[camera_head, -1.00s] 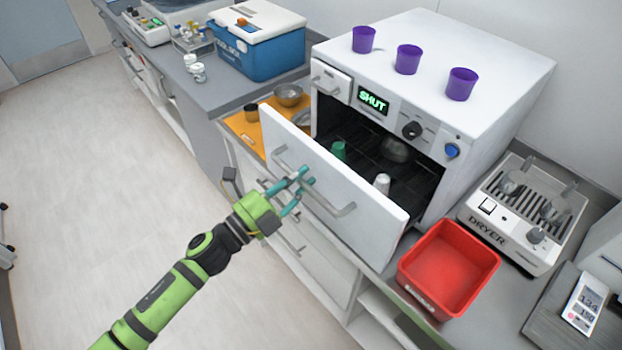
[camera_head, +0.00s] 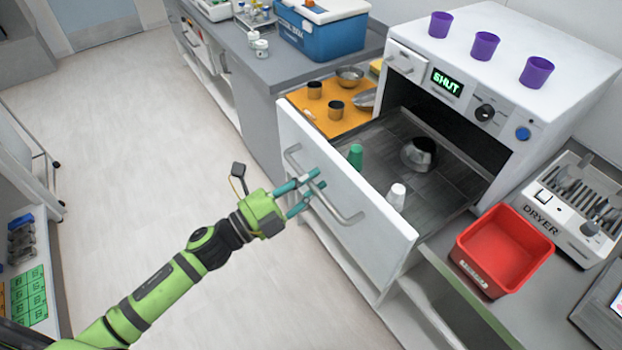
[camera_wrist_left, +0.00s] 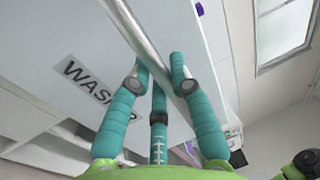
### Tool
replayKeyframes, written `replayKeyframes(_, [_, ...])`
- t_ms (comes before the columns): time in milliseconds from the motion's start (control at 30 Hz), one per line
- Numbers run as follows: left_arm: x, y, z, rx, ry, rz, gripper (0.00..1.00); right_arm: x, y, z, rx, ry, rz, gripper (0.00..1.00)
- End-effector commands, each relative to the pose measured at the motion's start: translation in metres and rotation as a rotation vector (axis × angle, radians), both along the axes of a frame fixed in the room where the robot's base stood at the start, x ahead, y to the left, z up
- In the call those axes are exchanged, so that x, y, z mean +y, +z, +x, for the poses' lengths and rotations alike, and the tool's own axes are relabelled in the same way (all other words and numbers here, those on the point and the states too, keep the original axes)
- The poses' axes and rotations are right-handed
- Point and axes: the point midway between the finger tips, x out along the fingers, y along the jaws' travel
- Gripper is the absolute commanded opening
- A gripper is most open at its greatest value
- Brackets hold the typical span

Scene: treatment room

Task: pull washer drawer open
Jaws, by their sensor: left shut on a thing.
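The washer (camera_head: 565,75) is a white box-shaped machine with a lit "SHUT" display. Its drawer (camera_head: 365,225) stands pulled well out, with the dark rack inside showing. On the rack are a green cup (camera_head: 355,156), a white cup (camera_head: 397,196) and a metal bowl (camera_head: 419,154). My left gripper (camera_head: 312,190) is shut on the drawer's bar handle (camera_head: 345,214). In the left wrist view the teal fingers (camera_wrist_left: 160,75) close around the handle (camera_wrist_left: 140,35), beside the "WASH" label (camera_wrist_left: 88,86). My right gripper is not in view.
Three purple cups (camera_head: 485,46) stand on the washer's top. A red bin (camera_head: 505,250) and a dryer (camera_head: 570,205) are at right. An orange mat (camera_head: 312,124) with metal vessels and a blue cool box (camera_head: 320,35) are at the back.

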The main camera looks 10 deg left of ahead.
Motion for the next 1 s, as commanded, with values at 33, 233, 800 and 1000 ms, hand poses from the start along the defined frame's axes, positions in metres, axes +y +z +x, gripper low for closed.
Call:
replayKeyframes(33, [0.0, 0.0, 0.0, -0.001, -0.001, -0.001, 0.0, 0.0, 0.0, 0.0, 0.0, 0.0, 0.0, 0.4])
replayKeyframes(233, [0.0, 0.0, 0.0, -0.001, -0.001, -0.001, 0.0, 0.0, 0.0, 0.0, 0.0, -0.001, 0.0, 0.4])
replayKeyframes(800, [0.01, -0.004, -0.009, 0.004, 0.003, 0.0, 0.46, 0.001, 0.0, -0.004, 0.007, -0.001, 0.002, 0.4])
replayKeyframes(1000, [0.036, -0.012, -0.036, 0.006, 0.001, 0.001, 0.46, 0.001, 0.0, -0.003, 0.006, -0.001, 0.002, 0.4])
